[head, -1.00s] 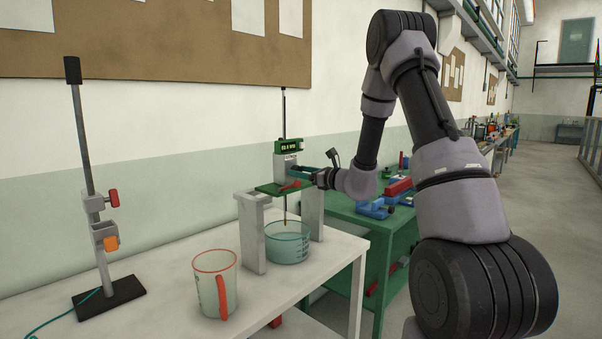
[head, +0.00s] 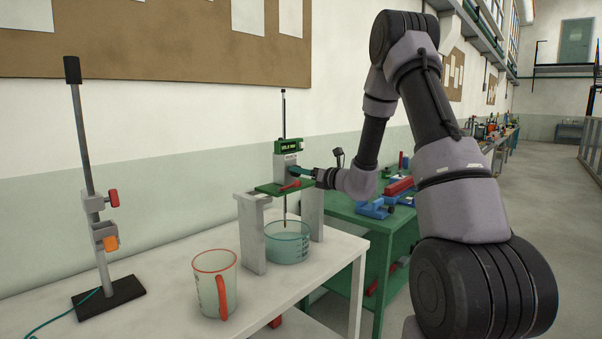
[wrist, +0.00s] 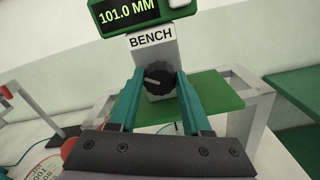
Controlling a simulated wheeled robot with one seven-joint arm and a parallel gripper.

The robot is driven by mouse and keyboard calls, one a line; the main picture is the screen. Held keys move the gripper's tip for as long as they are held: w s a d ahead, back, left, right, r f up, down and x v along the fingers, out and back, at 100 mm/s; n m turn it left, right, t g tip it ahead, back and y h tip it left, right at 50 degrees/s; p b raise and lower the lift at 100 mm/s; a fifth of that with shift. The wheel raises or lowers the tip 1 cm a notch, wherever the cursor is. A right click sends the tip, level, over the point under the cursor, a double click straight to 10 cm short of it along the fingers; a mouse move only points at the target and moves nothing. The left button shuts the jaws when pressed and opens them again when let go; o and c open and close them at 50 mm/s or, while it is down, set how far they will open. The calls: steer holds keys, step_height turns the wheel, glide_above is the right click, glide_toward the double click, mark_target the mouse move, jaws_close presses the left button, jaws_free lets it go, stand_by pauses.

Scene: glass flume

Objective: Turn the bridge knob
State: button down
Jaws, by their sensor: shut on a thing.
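The bridge knob (wrist: 158,80) is a black ridged dial with a pale pointer line, on the front of a grey block labelled BENCH (wrist: 152,48). My gripper (wrist: 160,76) has its teal fingers on either side of the knob and is shut on it. In the head view my gripper (head: 301,172) reaches the grey block from the right, and the knob is hidden there. A green display (wrist: 126,14) above the block reads 101.0 MM. The block stands on the green bridge plate (head: 270,189), with a thin rod down to a glass bowl (head: 287,247).
A clear jug with a red rim (head: 207,272) stands left of the bridge on the white bench (head: 170,297). A clamp stand (head: 88,170) is farther left. A green table (head: 385,232) with blue and red items lies behind my wrist.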

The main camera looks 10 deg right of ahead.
steer(key=shift+c, duration=1.8)
jaws_free()
steer(key=v, duration=1.1)
